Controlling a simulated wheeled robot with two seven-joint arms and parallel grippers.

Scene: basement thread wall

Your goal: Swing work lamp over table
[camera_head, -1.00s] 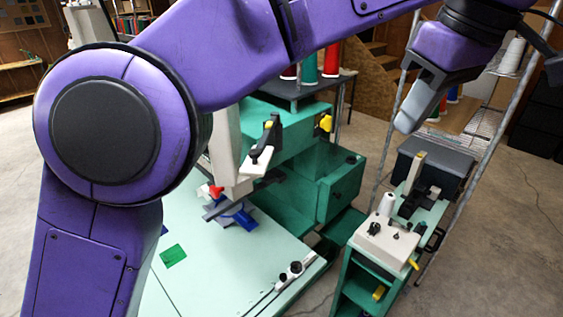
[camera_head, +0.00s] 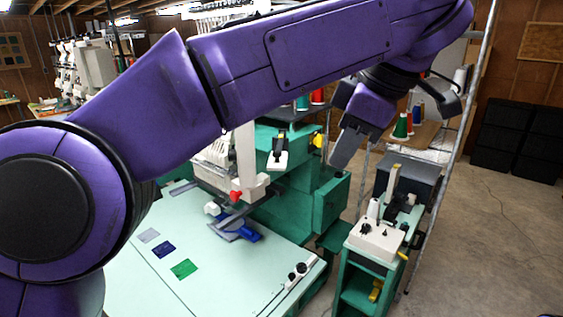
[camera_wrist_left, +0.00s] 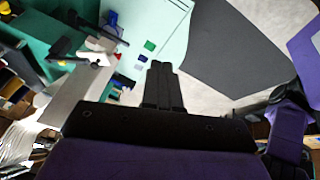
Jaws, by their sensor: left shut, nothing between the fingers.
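My left gripper (camera_head: 345,145) hangs from the upper right of the head view, pointing down. It is shut and empty, and its closed fingers (camera_wrist_left: 162,85) also show in the left wrist view. The pale green table (camera_head: 135,270) of the embroidery machine is at lower left, with several coloured patches on it. A small white piece with a black top (camera_head: 278,152) sticks out at the green machine body, left of my gripper and apart from it; I cannot tell whether it is the work lamp. My left arm hides part of the scene.
A green cart (camera_head: 375,250) with a small cream machine stands right of the table. A metal ladder-like frame (camera_head: 462,130) rises behind it, near thread cones (camera_head: 400,127). Black crates (camera_head: 510,130) stand at far right. Concrete floor (camera_head: 490,250) is clear at right.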

